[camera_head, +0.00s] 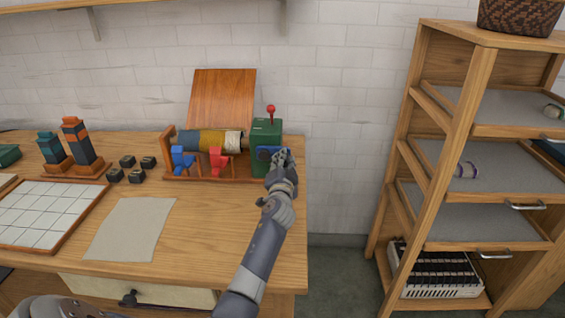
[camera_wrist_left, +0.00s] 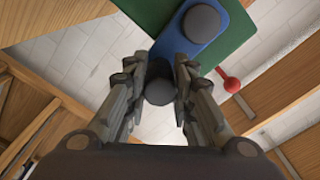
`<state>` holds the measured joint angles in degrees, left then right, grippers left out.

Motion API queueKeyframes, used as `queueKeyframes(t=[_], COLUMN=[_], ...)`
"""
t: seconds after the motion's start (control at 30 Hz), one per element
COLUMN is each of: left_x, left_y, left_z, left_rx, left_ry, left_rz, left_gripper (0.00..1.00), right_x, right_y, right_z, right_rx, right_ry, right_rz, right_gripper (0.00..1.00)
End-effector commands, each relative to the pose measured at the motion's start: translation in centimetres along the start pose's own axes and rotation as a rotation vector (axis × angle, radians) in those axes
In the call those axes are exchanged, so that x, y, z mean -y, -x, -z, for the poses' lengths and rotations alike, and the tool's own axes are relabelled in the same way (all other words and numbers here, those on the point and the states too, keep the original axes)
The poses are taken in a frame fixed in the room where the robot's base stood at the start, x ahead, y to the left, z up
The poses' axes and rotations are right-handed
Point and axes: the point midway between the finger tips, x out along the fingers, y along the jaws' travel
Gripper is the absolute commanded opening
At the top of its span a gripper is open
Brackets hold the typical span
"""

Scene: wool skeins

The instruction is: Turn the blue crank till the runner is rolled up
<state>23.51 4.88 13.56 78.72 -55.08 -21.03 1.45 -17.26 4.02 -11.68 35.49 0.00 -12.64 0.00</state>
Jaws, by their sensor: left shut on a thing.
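The blue crank (camera_head: 264,154) is on the front of a green box (camera_head: 266,132) at the right end of a wooden winding frame. In the left wrist view, the crank's blue arm (camera_wrist_left: 183,48) carries a dark round hub (camera_wrist_left: 202,23) and a dark grip (camera_wrist_left: 159,90). My left gripper (camera_head: 281,158) is shut on that grip; its fingers stand either side of it in the wrist view (camera_wrist_left: 158,92). A roll banded in dark, yellow and pale colours (camera_head: 216,141), which looks like the runner, lies across the frame. My right gripper is out of view.
A red-knobbed lever (camera_head: 271,110) rises from the green box. Blue (camera_head: 182,158) and red (camera_head: 216,163) pieces stand before the roll. A sloped board (camera_head: 222,96) is behind. A pale sheet (camera_head: 130,228) and small dark blocks (camera_head: 115,175) lie left. A shelf unit (camera_head: 442,150) stands right.

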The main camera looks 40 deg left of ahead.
Motion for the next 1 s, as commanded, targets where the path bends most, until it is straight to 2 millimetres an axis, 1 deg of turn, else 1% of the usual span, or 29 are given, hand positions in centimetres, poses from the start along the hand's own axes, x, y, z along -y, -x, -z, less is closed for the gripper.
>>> queueKeyframes(t=[0.03,0.1,0.4,0.67,1.0], left_x=[-0.2,-0.5,-1.5,-2.0,-2.1], left_y=[-0.1,-0.1,-0.1,-0.1,-0.1], left_z=[-0.3,-0.6,-2.0,-3.4,-5.2], left_rx=[-0.002,-0.001,0.000,0.000,0.001], left_ry=[-0.050,-0.118,-0.402,-0.650,-0.954], left_rz=[0.004,0.005,0.005,0.005,0.006], left_gripper=[0.00,0.00,0.00,0.00,0.00], right_x=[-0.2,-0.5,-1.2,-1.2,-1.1], right_y=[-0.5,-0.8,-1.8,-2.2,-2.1], right_z=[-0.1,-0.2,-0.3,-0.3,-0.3], right_rx=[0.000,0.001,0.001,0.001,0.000], right_ry=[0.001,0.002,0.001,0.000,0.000], right_rz=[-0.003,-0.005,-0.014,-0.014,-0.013], right_gripper=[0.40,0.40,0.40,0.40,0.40])
